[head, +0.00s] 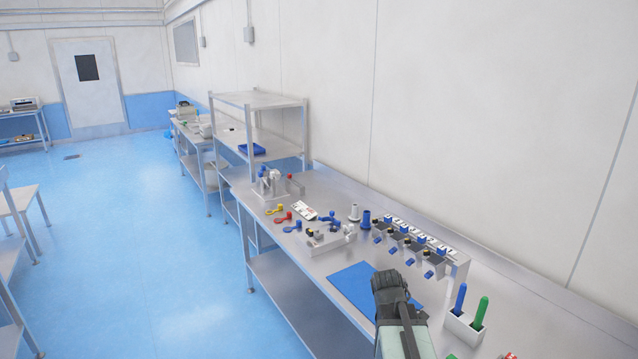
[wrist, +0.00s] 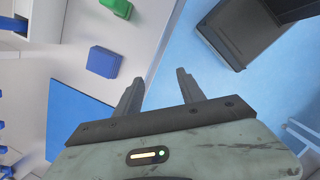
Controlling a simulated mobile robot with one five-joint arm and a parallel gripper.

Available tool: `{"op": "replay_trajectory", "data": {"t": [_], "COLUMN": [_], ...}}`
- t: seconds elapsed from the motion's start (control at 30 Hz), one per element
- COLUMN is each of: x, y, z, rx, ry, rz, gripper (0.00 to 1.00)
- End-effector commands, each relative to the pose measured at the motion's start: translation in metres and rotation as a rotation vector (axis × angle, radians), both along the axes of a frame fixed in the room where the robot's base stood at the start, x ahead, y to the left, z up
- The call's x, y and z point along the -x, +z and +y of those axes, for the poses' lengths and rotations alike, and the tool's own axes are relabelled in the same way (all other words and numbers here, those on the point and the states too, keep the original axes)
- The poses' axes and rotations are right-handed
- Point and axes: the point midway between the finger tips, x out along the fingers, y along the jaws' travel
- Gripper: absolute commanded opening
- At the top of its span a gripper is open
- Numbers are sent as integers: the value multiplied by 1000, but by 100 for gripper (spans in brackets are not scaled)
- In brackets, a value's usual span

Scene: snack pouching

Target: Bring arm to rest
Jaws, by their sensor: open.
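My gripper (wrist: 158,92) is open in the wrist view, with its two dark fingers apart and nothing between them. In the head view my gripper (head: 388,278) appears from behind as a dark block over the front part of the metal bench (head: 330,262), near the blue mat (head: 352,285). Its fingertips are hard to make out there. The blue mat (wrist: 75,118) also shows to the left of the fingers in the wrist view.
A white holder (head: 463,328) with a blue and a green handle stands right of my arm. A dispenser row (head: 415,240) lines the bench's back. Coloured scoops (head: 283,218) and small fixtures lie farther left. A shelf (head: 262,100) rises beyond. The blue floor (head: 150,260) at left is open.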

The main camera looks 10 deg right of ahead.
Motion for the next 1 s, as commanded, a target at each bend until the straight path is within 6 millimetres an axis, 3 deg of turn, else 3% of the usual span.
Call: {"op": "replay_trajectory", "data": {"t": [0.03, 0.2, 0.3, 0.5, 0.6, 0.87, 0.93, 1.0], "x": [-7, -12, -7, -3, -4, -4, -4, -4], "y": [-4, -11, -12, -12, -12, -12, -12, -12], "z": [39, 147, 178, 190, 191, 190, 190, 190], "rx": [-18, -100, -148, -189, -184, -179, -179, -179], "ry": [-9, -200, -422, -834, -942, -978, -978, -977], "rz": [-22, -97, -130, -164, -175, -179, -180, -179], "gripper": [46, 46, 46, 46, 46, 46, 36, 36]}}
